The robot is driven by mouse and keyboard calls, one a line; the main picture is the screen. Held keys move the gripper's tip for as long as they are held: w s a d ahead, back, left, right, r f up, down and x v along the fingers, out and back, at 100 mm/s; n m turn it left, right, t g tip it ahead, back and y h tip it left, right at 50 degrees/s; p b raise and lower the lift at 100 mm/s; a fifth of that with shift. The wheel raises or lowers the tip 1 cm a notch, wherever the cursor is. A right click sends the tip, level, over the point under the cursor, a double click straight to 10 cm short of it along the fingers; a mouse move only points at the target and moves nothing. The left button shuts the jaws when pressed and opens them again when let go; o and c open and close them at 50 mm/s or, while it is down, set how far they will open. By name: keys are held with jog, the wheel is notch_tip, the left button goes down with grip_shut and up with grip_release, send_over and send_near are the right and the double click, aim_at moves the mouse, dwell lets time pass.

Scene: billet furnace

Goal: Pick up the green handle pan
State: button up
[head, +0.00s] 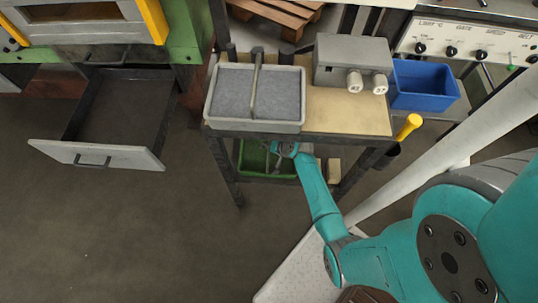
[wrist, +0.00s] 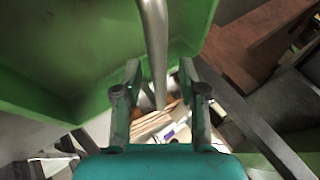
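The green pan (head: 252,160) sits on the lower shelf of the cart, under its top, partly hidden by the table edge and my arm. In the wrist view, the green pan (wrist: 60,70) fills the upper left, and its grey metal handle (wrist: 154,40) runs down between the fingers. My gripper (wrist: 160,68) is open, with a finger on each side of the handle and a visible gap on both sides. In the head view my arm reaches under the tabletop to the pan; the fingertips are hard to make out there.
A grey pan (head: 222,120) with a handle, a grey box (head: 335,58) and a blue bin (head: 423,92) stand above. The cart's legs (head: 358,175) flank the lower shelf. An open drawer (head: 95,154) juts out at left. The floor in front is clear.

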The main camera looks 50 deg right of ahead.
grip_shut()
jog(key=shift+r, duration=0.15)
